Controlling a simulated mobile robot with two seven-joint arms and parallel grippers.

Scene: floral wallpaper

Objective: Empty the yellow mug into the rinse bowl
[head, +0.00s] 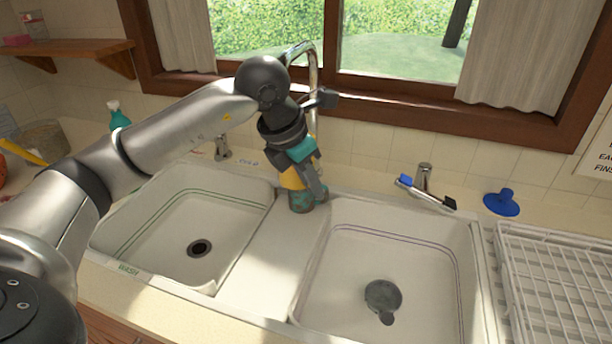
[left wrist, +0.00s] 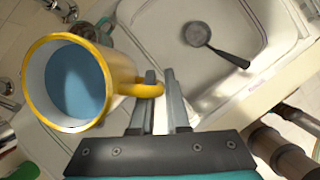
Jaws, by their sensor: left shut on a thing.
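The yellow mug (left wrist: 118,70) has a white inside with blue liquid in it. My left gripper (left wrist: 161,88) is shut on its handle, and the mug is to the left of the fingers in the left wrist view. In the head view, my left gripper (head: 312,180) is over the divider between the two sink bowls and hides most of the mug (head: 291,180). The left bowl (head: 165,250) is marked WASH. The right bowl (head: 345,262) has no readable label; a grey strainer (head: 382,296) lies in it. My right gripper is not in view.
A teal and brown patterned thing (head: 302,200) is at the divider, just below the gripper. A tap (head: 423,178) with a blue and black brush (head: 428,193) is behind the right bowl. A blue plunger-like thing (head: 502,203) and a white dish rack (head: 560,270) are at the right.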

